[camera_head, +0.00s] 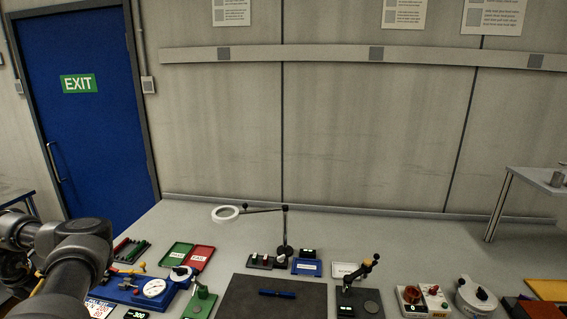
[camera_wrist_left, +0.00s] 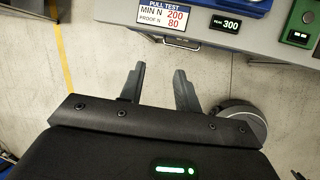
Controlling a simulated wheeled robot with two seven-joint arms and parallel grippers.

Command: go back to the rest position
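My left gripper (camera_wrist_left: 160,80) shows in the left wrist view with its two dark fingers apart and nothing between them. It is over the bare floor, in front of the bench edge. In the head view my left arm comes in at the lower left, and its gripper is out of the picture. My right arm and right gripper show in neither view.
A bench (camera_head: 235,232) carries a dark mat (camera_head: 240,300), a magnifier lamp (camera_head: 226,213), red and green trays (camera_head: 200,258) and several devices. A blue exit door (camera_head: 85,130) stands behind left.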

